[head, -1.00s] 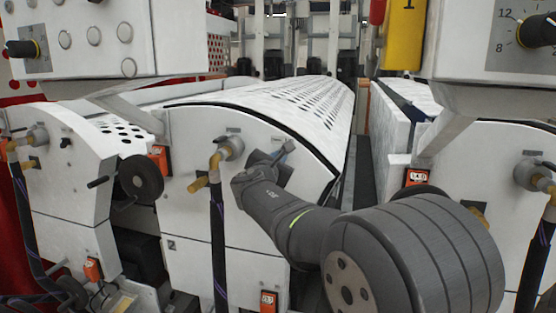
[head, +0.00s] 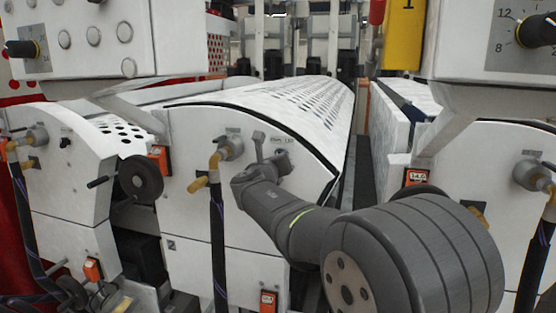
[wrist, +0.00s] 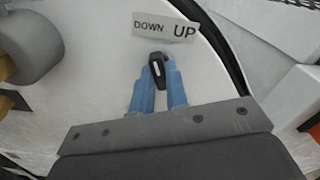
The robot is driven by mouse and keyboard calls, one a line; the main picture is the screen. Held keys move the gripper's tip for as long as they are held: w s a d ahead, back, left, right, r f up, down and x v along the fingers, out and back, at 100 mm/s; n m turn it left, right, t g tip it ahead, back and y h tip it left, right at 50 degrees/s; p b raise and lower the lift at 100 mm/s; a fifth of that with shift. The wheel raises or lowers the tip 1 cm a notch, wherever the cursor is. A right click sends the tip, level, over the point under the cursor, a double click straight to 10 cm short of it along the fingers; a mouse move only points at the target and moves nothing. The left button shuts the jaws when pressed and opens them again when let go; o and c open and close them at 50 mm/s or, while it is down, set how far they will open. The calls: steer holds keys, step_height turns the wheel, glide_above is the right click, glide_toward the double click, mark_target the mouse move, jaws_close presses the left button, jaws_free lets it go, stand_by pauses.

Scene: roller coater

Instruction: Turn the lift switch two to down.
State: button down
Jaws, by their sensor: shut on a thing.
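In the wrist view, the lift switch is a small black knob (wrist: 157,72) with a light mark, on the white panel below a label reading DOWN and UP (wrist: 167,27). The knob's narrow end leans slightly left, toward the word DOWN. My gripper (wrist: 158,80) is shut on the knob, with one blue finger on each side. In the head view, my gripper (head: 270,158) is at the upper part of the middle machine's white end panel (head: 210,225). My wrist and fingers mostly hide the switch there.
A pipe fitting with a yellow elbow (head: 216,160) and a black hose (head: 218,245) stand just left of my gripper. A black handwheel (head: 140,179) is farther left. A perforated white cover (head: 290,98) lies above, and control boxes (head: 110,40) hang overhead.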

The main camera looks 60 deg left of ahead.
steer(key=shift+r+n, duration=0.15)
steer(key=shift+n, duration=0.35)
steer(key=c, duration=1.4)
jaws_free()
steer(key=shift+c, duration=0.2)
steer(key=shift+s, duration=0.1)
steer(key=v, duration=1.7)
steer(key=shift+d, duration=0.1)
steer(key=x, duration=1.7)
